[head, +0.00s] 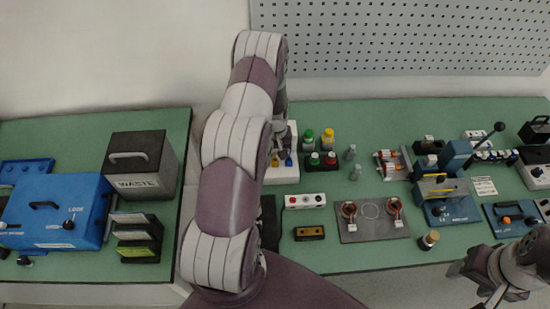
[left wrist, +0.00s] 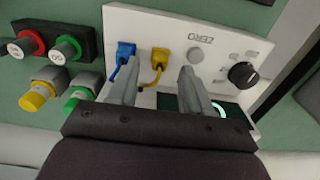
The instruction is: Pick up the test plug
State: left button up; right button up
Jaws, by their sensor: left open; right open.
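A yellow plug (left wrist: 160,57) with a short yellow lead sits in the white instrument panel (left wrist: 225,27). A blue plug (left wrist: 125,50) sits beside it on the left. Which of these is the test plug, I cannot tell for sure. My left gripper (left wrist: 159,68) is open and empty, its fingers pointing at the panel. The yellow plug shows between the fingertips, the blue one by the left finger; contact is unclear. My right gripper (head: 494,296) is open at lower right.
Red and green terminals (left wrist: 66,48) and yellow- and green-capped posts (left wrist: 35,97) stand left of the instrument. A dark knob (left wrist: 242,75) is on its right. Further right on the green bench are a grey plate (head: 371,233) with two coils and a blue press (head: 447,210).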

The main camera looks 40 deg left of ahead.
pick_arm(q)
notch_tip(320, 180, down, 2)
jog(key=shift+w+f, duration=0.1)
jog(key=shift+f, duration=0.05)
grip_shut()
pick_arm(e)
jog(key=shift+r, duration=0.35)
pick_arm(q)
jog(key=shift+r+b, duration=0.4)
jog(key=shift+r, duration=0.25)
notch_tip(320, 180, up, 3)
jog(key=shift+f+b, duration=0.15)
jog(key=shift+b, duration=0.5)
jog(key=w+d+r+b, duration=0.2)
jog(key=d+r, duration=0.5)
jog(key=d, duration=0.4)
jog(key=shift+w+d+b, duration=0.15)
jog(key=shift+w+b, duration=0.25)
jog(key=shift+b, duration=0.2)
pick_arm(e)
notch_tip(320, 180, down, 5)
jog(key=shift+f, duration=0.2)
pick_arm(q)
jog(key=shift+r, duration=0.1)
